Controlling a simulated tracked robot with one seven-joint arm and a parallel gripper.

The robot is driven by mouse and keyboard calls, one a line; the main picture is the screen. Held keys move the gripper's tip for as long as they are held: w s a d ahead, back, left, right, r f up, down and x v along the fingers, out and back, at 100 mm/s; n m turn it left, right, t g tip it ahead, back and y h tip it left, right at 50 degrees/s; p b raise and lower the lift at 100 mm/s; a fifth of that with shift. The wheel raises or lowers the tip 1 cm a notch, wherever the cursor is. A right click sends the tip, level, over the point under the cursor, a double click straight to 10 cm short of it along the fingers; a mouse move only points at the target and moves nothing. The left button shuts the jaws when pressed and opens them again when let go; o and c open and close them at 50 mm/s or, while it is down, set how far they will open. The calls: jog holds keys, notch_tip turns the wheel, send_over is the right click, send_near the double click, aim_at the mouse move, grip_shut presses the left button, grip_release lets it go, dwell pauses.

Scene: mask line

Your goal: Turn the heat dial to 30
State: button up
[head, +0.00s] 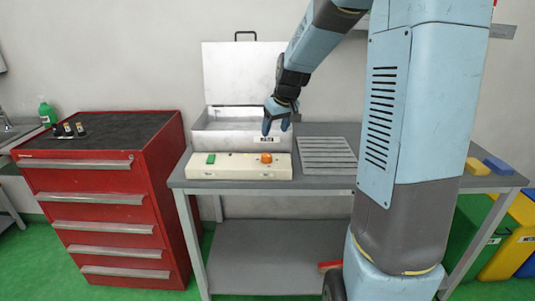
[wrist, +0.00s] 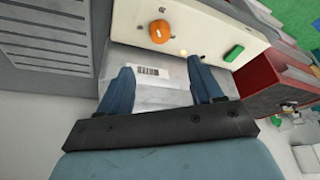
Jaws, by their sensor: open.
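The heat dial is an orange knob (head: 266,158) on the right part of a cream control panel (head: 228,172) on the grey table. The knob also shows in the wrist view (wrist: 160,31), with the panel's face (wrist: 200,18) around it. A green button (head: 211,159) sits at the panel's left end and shows in the wrist view (wrist: 234,53). My gripper (head: 276,131) is open and empty, above and behind the knob, over the front of a metal box. In the wrist view its two blue fingers (wrist: 160,82) are apart, with the knob beyond them. The scale numbers are too small to read.
The metal box (head: 215,136) with its lid raised stands right behind the panel. A slatted grey rack (head: 327,154) lies to the right. A red drawer cabinet (head: 100,205) stands left of the table. Yellow and blue blocks (head: 477,167) lie at the table's right end.

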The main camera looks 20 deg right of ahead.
aim_at(267, 155)
jog(key=x, duration=1.3)
jog(key=c, duration=1)
